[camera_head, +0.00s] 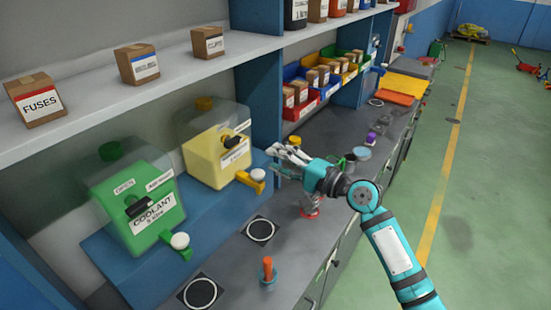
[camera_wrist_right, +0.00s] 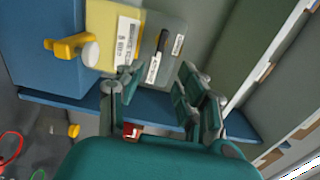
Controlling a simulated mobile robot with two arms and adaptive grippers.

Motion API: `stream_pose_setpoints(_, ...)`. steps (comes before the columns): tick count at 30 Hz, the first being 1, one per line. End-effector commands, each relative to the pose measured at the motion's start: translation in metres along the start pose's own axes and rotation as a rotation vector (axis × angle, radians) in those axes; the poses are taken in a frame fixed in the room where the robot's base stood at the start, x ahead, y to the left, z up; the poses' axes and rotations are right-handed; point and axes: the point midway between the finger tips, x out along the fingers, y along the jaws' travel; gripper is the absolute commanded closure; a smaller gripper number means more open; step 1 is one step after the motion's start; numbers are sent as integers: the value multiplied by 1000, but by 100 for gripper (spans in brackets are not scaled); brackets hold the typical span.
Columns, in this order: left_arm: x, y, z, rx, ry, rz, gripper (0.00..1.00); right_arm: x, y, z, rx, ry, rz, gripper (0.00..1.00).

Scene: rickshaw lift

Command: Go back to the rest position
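My right gripper (camera_head: 283,162) is over the grey bench, to the right of the yellow container's tap, with its fingers pointing left toward the shelf unit. In the right wrist view its fingers (camera_wrist_right: 160,95) are spread apart with nothing held between them. The yellow container (camera_head: 222,158) with a yellow tap (camera_head: 250,182) stands on a blue stand, and it also shows beyond the fingers in the wrist view (camera_wrist_right: 107,38). My left gripper is in neither view.
A green coolant container (camera_head: 140,205) stands to the left. Black round-marked pads (camera_head: 261,230) and an orange-handled item (camera_head: 268,272) are on the bench. A red-based item (camera_head: 309,213) is under my right wrist. A shelf (camera_head: 150,85) with boxes runs above.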

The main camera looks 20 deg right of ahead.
Motion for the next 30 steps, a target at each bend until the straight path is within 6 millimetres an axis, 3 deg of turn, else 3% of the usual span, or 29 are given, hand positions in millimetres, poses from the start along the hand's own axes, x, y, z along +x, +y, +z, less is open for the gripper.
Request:
stream_pose_setpoints(7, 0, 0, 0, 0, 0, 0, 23, 0, 0, 0, 0, 0, 1, 63)
stream_pose_setpoints(10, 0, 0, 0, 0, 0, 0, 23, -1, 9, 7, -23, -10, 25, 63)
stream_pose_setpoints(13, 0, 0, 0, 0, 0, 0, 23, -6, 36, 28, -107, -38, 102, 63)
stream_pose_setpoints(16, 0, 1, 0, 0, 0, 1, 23, -19, 81, 62, -257, -90, 235, 63)
stream_pose_setpoints(21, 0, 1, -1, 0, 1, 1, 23, -70, 164, 123, -575, -227, 521, 63)
stream_pose_setpoints(24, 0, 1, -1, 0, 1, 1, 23, -108, 199, 149, -740, -313, 681, 63)
stream_pose_setpoints(30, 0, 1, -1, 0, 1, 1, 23, -175, 233, 177, -942, -450, 919, 63)
